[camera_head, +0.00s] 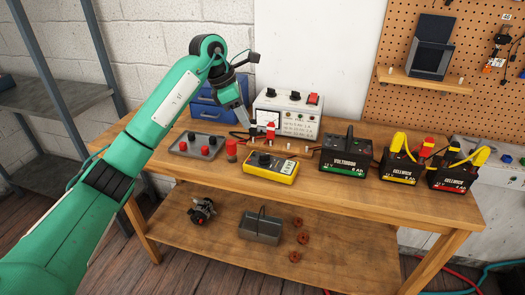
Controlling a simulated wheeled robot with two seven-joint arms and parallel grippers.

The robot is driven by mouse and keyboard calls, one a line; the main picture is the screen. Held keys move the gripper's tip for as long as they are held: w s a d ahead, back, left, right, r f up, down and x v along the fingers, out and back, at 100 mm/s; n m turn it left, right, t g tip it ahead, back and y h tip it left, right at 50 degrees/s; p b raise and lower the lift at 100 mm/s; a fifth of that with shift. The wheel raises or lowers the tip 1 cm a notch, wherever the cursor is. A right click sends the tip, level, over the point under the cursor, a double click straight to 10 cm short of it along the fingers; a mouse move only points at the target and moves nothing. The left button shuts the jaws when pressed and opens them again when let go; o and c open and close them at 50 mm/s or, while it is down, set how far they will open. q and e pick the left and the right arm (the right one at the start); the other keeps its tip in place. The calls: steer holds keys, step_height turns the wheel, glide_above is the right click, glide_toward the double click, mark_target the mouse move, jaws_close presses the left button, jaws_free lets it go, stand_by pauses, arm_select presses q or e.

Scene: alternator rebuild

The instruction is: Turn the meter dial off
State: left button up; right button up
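The yellow meter (284,178) lies on the workbench, its dark face up. Its round black dial (264,160) is on the left part of the face. The dial's setting is too small to read. My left gripper (246,122) points down above the bench, in front of the white gauge box's left side, behind and a little left of the meter as seen here. It is apart from the meter in the picture. Its fingers are small and partly merge with the things behind, so I cannot tell whether they are open. My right gripper is not in view.
The white gauge box (298,126) with knobs stands behind the meter. A grey tray with red and black pieces (183,153) and a red cylinder (231,150) are to its left. A black-green battery box (345,152) is to its right. Bare wood (222,178) lies in front.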

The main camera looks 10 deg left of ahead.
mark_target(264, 154)
arm_select(q)
steer(key=p+x, duration=0.1)
steer(key=x, duration=1.2)
steer(key=shift+d+f+p, duration=0.15)
steer(key=shift+f+p, duration=0.2)
steer(key=shift+p, duration=0.05)
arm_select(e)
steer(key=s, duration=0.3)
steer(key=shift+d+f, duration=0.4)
arm_select(q)
jaws_close()
